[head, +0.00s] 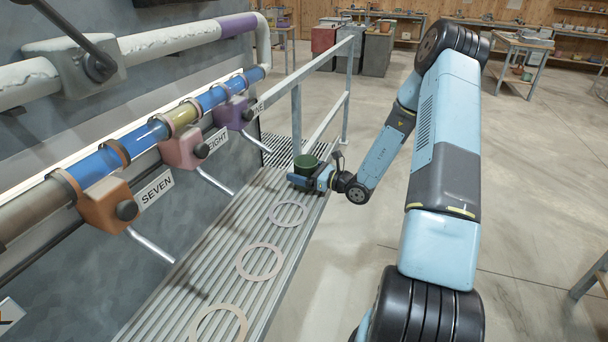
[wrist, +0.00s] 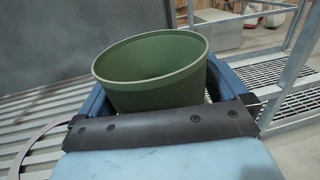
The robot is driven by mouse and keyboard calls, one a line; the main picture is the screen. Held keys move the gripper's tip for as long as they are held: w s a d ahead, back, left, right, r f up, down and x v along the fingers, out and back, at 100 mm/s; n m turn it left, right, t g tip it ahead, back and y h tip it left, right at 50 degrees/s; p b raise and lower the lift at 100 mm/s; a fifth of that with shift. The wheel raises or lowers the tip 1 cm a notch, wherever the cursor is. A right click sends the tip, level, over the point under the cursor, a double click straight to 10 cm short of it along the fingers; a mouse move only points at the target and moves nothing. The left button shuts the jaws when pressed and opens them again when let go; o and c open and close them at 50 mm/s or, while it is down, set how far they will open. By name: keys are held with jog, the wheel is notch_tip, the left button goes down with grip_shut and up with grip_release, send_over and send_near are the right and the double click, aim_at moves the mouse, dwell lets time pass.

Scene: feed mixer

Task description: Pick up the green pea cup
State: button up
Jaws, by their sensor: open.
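The green pea cup (head: 306,163) stands upright on the ribbed metal shelf, toward its far end. It also shows in the wrist view (wrist: 152,75), its mouth facing up. My gripper (head: 300,176) is low at the shelf, level with the lower part of the cup. In the wrist view, its blue fingers (wrist: 158,92) reach along both sides of the cup, with the cup between them. The jaws are open. The cup's lower part and any contact with the fingers are hidden behind my gripper's dark front edge.
Several pale rings (head: 260,262) lie on the ribbed shelf (head: 215,262). Spouts with labels SEVEN (head: 154,190) and EIGHT (head: 216,141) stick out over it from the left. A metal railing (head: 322,95) rises behind the cup. The concrete floor at right is mostly clear.

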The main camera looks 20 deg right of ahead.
jog(key=c, duration=0.8)
jog(key=shift+r, duration=0.1)
